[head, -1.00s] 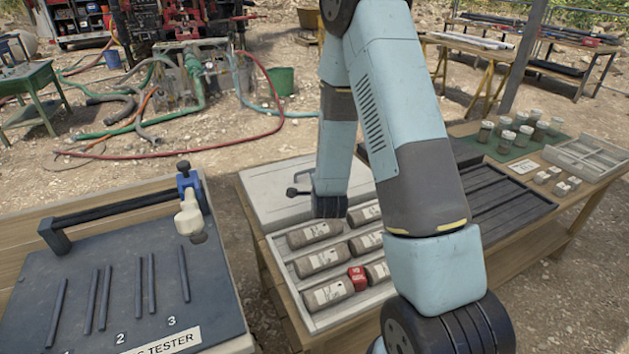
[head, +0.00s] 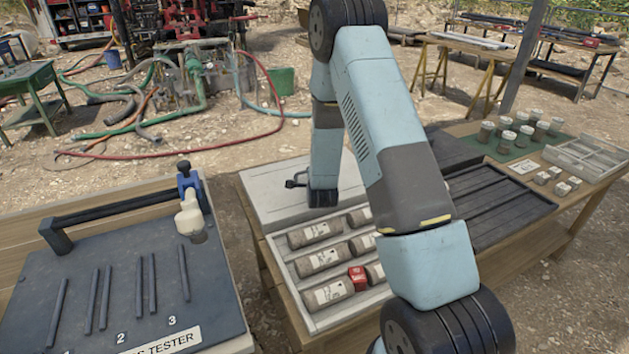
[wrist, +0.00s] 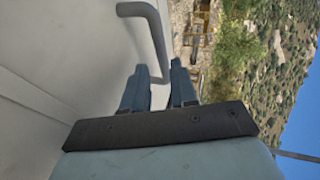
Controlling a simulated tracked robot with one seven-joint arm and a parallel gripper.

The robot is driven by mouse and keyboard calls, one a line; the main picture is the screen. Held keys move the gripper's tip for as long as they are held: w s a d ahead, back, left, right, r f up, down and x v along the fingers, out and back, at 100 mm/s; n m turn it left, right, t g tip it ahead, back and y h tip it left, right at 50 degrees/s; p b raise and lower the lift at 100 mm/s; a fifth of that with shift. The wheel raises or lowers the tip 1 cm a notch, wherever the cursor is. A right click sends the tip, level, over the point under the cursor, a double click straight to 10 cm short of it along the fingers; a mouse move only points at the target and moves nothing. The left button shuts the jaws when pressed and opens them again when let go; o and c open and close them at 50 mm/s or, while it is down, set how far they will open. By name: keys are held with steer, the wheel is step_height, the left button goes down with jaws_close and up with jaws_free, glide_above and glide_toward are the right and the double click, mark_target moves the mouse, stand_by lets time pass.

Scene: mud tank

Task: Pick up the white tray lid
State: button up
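The white tray lid (head: 262,196) is a flat pale panel with a dark bar handle (head: 292,183) on top. It lies at the back of the core tray. My arm reaches down over its right part, hiding some of it. In the wrist view the lid (wrist: 60,50) fills the left side, and the grey bent handle (wrist: 150,30) runs down toward my gripper (wrist: 159,72). The two blue-grey fingers stand apart, with the handle's lower part between or just beyond them. I cannot tell whether they touch it.
The tray (head: 283,262) in front of the lid holds several labelled cores and a red block (head: 357,278). A dark ribbed tray (head: 500,205) lies to the right. A tester board (head: 120,290) stands on the left bench, with a gap between the benches.

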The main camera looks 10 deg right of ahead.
steer(key=x, duration=0.4)
steer(key=shift+w+a, duration=0.2)
steer(key=shift+r, duration=0.1)
jaws_close()
